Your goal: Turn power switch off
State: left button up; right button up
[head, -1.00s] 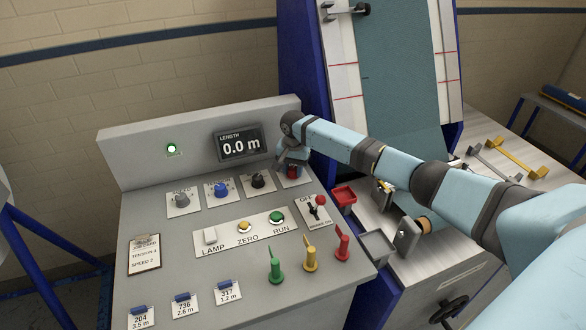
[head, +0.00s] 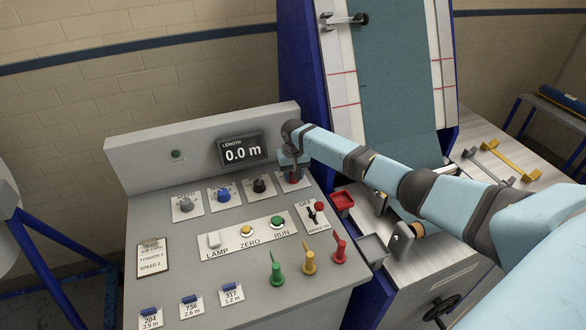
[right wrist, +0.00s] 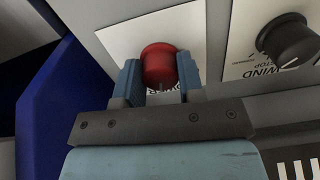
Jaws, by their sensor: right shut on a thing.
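The red knob (right wrist: 159,66) sits on a white plate at the upper right of the grey control panel (head: 190,245). Its label is mostly hidden. My right gripper (right wrist: 159,72) is shut on this knob, one blue finger on each side. In the head view my right gripper (head: 291,160) covers most of the knob. The indicator lamp (head: 176,155) on the panel's back face is dark. The length display (head: 240,150) reads 0.0 m. My left gripper is not in view.
Black (head: 260,187) and blue (head: 223,196) knobs stand left of the gripper. An OFF-marked lever (head: 311,213), a RUN button (head: 277,222) and several coloured handles are nearer the front.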

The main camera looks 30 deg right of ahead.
jog(key=n+p, duration=0.1)
jog(key=n, duration=0.2)
jog(key=shift+r, duration=0.15)
jog(key=n+p, duration=0.1)
jog(key=n, duration=0.1)
jog(key=shift+n, duration=0.3)
jog(key=n, duration=0.3)
jog(key=shift+w+d, duration=0.1)
jog(key=shift+n, duration=1.5)
jog(key=shift+p, duration=0.3)
jog(key=o, duration=0.9)
notch_tip(320, 180, up, 14)
jog(key=shift+f+b, duration=0.15)
jog(key=shift+b, duration=0.4)
